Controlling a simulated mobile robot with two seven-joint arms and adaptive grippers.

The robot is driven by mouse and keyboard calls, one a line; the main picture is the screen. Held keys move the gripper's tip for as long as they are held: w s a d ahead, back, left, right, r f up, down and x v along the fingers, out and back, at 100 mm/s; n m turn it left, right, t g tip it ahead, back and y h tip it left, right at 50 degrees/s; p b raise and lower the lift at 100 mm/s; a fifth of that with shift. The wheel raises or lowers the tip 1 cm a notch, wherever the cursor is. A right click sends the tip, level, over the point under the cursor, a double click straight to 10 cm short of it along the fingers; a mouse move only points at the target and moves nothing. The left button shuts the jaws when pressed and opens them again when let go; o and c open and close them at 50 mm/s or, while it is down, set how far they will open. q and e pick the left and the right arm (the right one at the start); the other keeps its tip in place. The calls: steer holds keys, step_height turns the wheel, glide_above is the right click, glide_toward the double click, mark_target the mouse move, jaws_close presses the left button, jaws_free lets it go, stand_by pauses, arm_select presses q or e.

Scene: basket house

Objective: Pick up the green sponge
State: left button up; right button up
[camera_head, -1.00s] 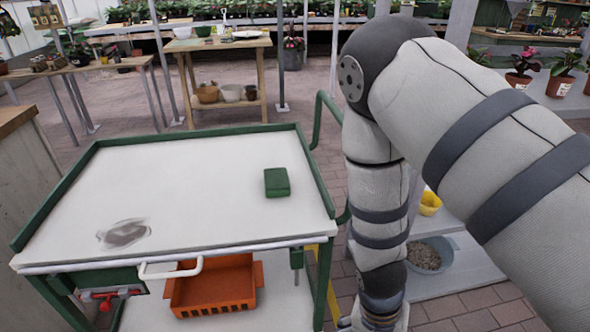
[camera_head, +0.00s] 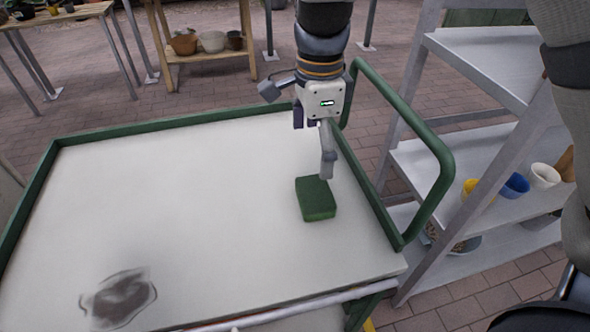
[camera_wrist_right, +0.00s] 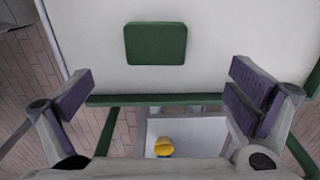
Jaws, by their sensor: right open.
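The green sponge (camera_head: 316,200) lies flat on the white top of the green-rimmed cart (camera_head: 180,190), near its right side. My right gripper (camera_head: 312,150) hangs pointing down just behind and above the sponge in the head view. In the right wrist view the sponge (camera_wrist_right: 156,43) shows whole, ahead of the two spread fingers, with nothing between them touching it. My right gripper (camera_wrist_right: 168,95) is open and empty. My left gripper is not in view.
A green tube handle (camera_head: 440,165) rises at the cart's right edge. A metal shelf (camera_head: 470,160) with small pots stands to the right. A dark stain (camera_head: 118,298) marks the cart top at front left. The rest of the top is clear.

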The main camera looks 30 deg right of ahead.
mark_target(313, 192)
steer(key=f, duration=0.1)
steer(key=s+f, duration=0.1)
steer(key=f, duration=0.2)
steer(key=shift+s, duration=0.4)
steer(key=f, duration=0.5)
steer(key=w+f+b, duration=0.1)
steer(key=f, duration=0.1)
steer(key=shift+f, duration=0.2)
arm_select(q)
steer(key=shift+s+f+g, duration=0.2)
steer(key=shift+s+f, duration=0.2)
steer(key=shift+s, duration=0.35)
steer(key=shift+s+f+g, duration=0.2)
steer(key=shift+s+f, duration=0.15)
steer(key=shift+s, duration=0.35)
arm_select(e)
steer(key=shift+r, duration=0.1)
steer(key=c, duration=0.7)
